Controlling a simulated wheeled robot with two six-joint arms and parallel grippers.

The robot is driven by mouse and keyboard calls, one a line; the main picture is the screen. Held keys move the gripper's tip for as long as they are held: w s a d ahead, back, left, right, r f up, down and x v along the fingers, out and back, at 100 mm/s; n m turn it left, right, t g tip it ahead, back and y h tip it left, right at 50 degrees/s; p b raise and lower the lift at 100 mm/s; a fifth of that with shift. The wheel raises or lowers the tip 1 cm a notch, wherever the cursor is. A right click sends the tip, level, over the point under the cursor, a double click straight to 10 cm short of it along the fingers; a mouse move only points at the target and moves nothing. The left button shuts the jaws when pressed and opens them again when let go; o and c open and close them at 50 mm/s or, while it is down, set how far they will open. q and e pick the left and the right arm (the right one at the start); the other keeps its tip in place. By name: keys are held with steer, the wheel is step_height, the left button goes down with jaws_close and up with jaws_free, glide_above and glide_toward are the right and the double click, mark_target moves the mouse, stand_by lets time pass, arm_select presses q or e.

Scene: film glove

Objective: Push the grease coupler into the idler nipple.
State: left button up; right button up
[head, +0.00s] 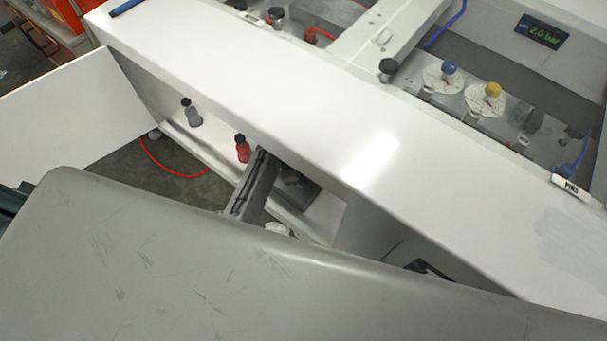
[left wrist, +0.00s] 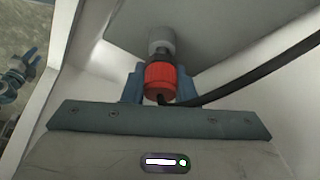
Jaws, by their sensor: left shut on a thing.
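In the left wrist view, a red ribbed coupler (left wrist: 160,78) with a black hose (left wrist: 250,73) sits between the blue-grey fingers of my left gripper (left wrist: 159,90). The gripper is shut on it. Just beyond the coupler is a pale grey round fitting (left wrist: 160,44) on a grey surface, in line with it. They look close or touching; I cannot tell whether they are joined. In the head view my left gripper (head: 258,172) is partly seen below the white beam, behind my large grey arm link. The held coupler is not clear there. My right gripper is not in view.
A red fitting (head: 242,148) and a dark-capped grey one (head: 190,112) stand along the inner ledge. A wide white beam (head: 300,130) crosses the view. Beyond it are blue and yellow knobs (head: 493,90) and a 2.0 bar display (head: 542,31). A red hose (head: 165,170) lies below.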

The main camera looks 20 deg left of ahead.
arm_select(q)
steer(key=shift+f, duration=0.55)
steer(key=o, duration=1.1)
steer(key=shift+c, duration=0.2)
steer(key=w+b+v, duration=0.1)
steer(key=b+v, duration=0.2)
steer(key=v, duration=0.7)
steer(key=shift+s+a+r, duration=0.2)
steer(key=shift+s+r, duration=0.2)
steer(key=shift+s, duration=0.05)
steer(key=shift+f, duration=0.15)
